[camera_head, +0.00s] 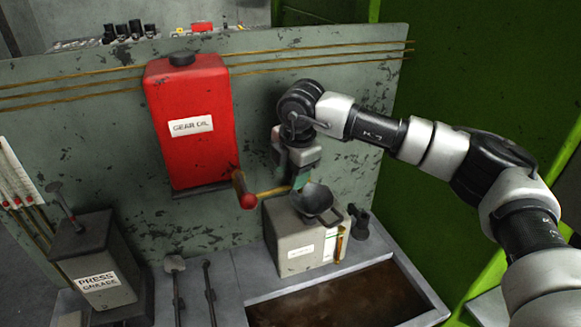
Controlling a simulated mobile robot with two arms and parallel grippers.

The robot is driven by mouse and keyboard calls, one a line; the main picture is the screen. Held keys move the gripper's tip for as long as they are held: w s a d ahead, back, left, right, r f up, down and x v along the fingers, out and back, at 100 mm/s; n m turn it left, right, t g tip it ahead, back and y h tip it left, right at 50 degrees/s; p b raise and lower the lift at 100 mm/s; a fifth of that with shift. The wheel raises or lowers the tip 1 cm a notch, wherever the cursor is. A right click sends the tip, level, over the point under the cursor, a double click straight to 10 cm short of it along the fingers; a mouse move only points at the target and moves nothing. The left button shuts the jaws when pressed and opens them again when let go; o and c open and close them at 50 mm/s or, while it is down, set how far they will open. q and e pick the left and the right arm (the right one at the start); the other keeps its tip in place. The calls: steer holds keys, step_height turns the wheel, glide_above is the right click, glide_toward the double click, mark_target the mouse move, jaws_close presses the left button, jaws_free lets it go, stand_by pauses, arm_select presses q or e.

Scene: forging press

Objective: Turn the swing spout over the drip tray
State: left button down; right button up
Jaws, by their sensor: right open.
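A red gear oil tank (190,120) hangs on the worn grey-green panel. At its lower right corner is a red-tipped valve (243,188). A thin brass swing spout (271,192) runs from there to the right, towards a black funnel on a grey box. My right gripper (299,180) points down at the spout's outer end, just above the funnel. It is open; whether its fingers straddle or touch the spout is unclear, as the gripper hides the spout's end. The drip tray (418,280), with dark brown contents, lies lower right. My left gripper is out of view.
The black funnel (318,203) sits on the grey box (296,243) directly under my right gripper. A press grease box (104,270) stands at lower left. Two long-handled tools (177,285) lie between the boxes. A green wall (470,70) bounds the right side.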

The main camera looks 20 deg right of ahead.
steer(key=shift+s+f, duration=0.15)
steer(key=shift+f, duration=0.2)
steer(key=shift+c, duration=0.5)
jaws_close()
